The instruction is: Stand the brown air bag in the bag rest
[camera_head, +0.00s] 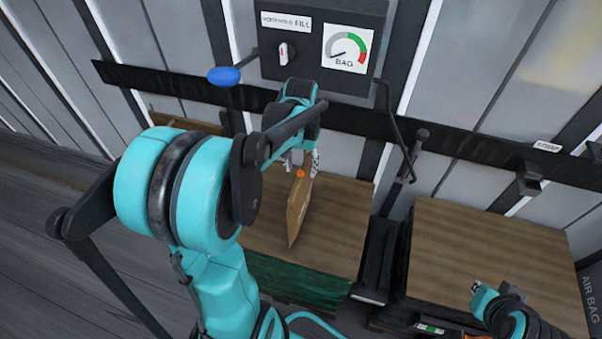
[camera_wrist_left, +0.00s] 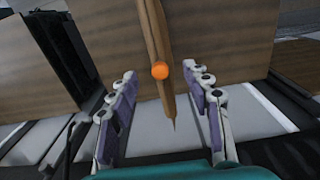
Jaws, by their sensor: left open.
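The brown air bag (camera_head: 298,208) is thin and seen nearly edge-on, upright or slightly tilted, over the left wooden-topped load. Its orange valve (camera_wrist_left: 160,71) is near the top in the head view. My left gripper (camera_head: 302,160) is at the bag's upper end. In the left wrist view the bag (camera_wrist_left: 157,35) shows between the spread fingers (camera_wrist_left: 163,110), with gaps on both sides. My right gripper (camera_head: 476,289) is at the lower right, away from the bag; its finger opening is unclear. I cannot clearly identify the bag rest.
The fill box (camera_head: 320,45) with its knob and BAG gauge is on the wall behind. A blue knob (camera_head: 224,76) stands left of it. A second wooden-topped load (camera_head: 480,245) is at the right, with a narrow dark gap (camera_head: 380,245) between the loads. A panel marked AIR BAG (camera_head: 590,285) is far right.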

